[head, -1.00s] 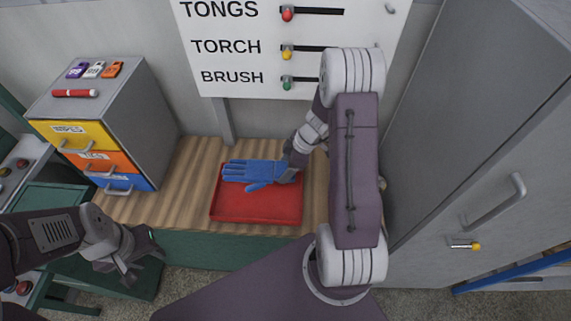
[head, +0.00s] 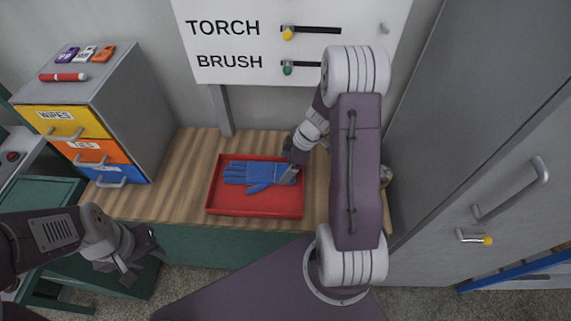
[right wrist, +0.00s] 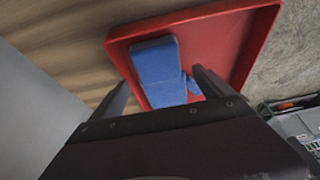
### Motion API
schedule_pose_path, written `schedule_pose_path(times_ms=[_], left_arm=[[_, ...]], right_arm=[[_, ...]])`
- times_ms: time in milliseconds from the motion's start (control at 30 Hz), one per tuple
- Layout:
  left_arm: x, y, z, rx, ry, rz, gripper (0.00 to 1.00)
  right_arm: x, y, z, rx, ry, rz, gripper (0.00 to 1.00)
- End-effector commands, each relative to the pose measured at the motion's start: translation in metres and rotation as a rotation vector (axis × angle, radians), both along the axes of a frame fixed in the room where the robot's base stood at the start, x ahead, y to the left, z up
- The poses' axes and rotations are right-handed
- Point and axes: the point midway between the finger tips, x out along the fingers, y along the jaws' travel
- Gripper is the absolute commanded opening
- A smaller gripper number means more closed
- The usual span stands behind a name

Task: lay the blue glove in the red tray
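The blue glove (head: 250,173) lies flat in the red tray (head: 256,207), in its back part, with the fingers pointing left and the cuff toward the right. My right gripper (head: 292,168) is at the cuff end, just above the tray. In the right wrist view the glove (right wrist: 158,68) shows between the two spread fingers of the right gripper (right wrist: 160,80), and the tray (right wrist: 225,40) surrounds it. The fingers look open and clear of the glove's sides. My left gripper (head: 132,272) hangs at the lower left, away from the tray; its finger opening is unclear.
The tray sits on a wooden bench top (head: 190,180). A drawer cabinet (head: 95,110) with yellow, orange and blue drawers stands at the left, with a red marker (head: 63,77) on top. A grey cabinet (head: 470,140) closes off the right side. A labelled board (head: 250,45) hangs behind.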

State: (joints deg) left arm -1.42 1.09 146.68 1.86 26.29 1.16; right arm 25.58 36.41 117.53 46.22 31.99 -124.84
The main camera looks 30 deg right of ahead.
Motion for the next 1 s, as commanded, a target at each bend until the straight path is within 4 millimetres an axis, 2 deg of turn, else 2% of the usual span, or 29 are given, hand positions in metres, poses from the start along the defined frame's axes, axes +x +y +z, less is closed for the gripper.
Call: schedule_pose_path(times_ms=[200,500,600,733,1000], left_arm=[[0.0,0.0,0.0,0.0,0.0,0.0,0.36],[0.0,0.0,-0.004,0.0,0.0,0.0,0.36],[0.0,0.0,-0.004,0.0,0.0,0.0,0.36],[0.0,0.0,-0.004,0.0,0.0,0.0,0.36],[0.0,0.0,-0.004,0.0,0.0,0.0,0.36]], right_arm=[[-0.001,-0.002,0.006,0.0,-0.002,-0.001,0.9],[-0.013,-0.023,0.064,-0.003,-0.004,-0.001,0.9],[-0.016,-0.028,0.077,-0.002,-0.003,-0.002,0.9],[-0.018,-0.03,0.083,-0.001,0.0,0.0,0.9],[-0.019,-0.03,0.084,0.0,0.0,0.0,0.9]])
